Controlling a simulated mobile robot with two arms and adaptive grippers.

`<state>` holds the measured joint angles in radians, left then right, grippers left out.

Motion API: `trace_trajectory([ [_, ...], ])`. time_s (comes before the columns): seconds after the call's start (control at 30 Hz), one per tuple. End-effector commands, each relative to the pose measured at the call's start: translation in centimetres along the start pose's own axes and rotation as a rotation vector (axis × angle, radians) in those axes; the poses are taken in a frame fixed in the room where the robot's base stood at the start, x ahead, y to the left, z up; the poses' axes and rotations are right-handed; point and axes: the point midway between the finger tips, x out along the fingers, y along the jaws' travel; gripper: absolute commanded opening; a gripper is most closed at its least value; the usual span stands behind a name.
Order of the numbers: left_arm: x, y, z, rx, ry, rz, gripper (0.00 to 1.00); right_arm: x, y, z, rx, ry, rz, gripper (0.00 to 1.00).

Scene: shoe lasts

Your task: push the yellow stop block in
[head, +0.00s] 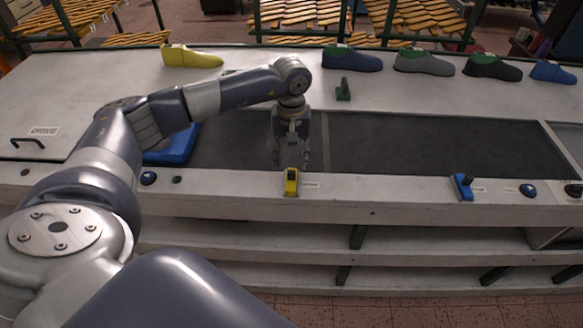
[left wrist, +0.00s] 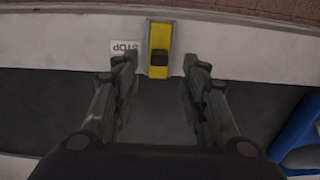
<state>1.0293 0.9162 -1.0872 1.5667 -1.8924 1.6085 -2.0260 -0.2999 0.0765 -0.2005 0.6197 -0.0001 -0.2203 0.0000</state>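The yellow stop block (head: 291,182) with a dark knob sits on the pale front rail of the bench, beside a small label. It also shows in the left wrist view (left wrist: 160,48), next to a label reading STOP. My left gripper (head: 291,166) is just behind the block, over the dark belt, pointing down. In the left wrist view its two fingers (left wrist: 157,68) are apart, with the block ahead between and beyond the tips. Nothing is between the fingers. I cannot tell if a fingertip touches the block. My right gripper is not in view.
A blue tray (head: 176,148) lies at the belt's left. A blue block (head: 463,187) and round buttons (head: 148,178) sit along the front rail. Several shoe lasts, one yellow (head: 190,57), stand along the back. The belt (head: 430,145) is clear to the right.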

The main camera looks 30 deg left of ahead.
Motion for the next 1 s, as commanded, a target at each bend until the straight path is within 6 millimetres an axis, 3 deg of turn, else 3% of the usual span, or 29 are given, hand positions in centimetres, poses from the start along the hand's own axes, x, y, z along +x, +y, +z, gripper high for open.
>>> trace_trajectory([
  [0.3, 4.9, 0.1, 0.1, -0.001, -0.004, 0.001, 0.40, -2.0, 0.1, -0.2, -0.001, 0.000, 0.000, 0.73],
  [0.7, 6.0, 0.1, 0.1, 0.000, 0.000, 0.003, 0.40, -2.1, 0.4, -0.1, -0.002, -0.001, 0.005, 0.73],
  [0.73, 6.0, 0.1, 0.1, 0.000, 0.000, 0.003, 0.38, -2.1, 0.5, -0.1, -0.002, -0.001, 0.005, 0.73],
  [0.9, 6.0, 0.1, 0.1, 0.000, -0.001, 0.003, 0.00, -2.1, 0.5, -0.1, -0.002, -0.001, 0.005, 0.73],
  [1.0, 6.0, 0.1, 0.1, 0.000, -0.001, 0.003, 0.00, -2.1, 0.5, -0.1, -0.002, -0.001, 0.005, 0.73],
])
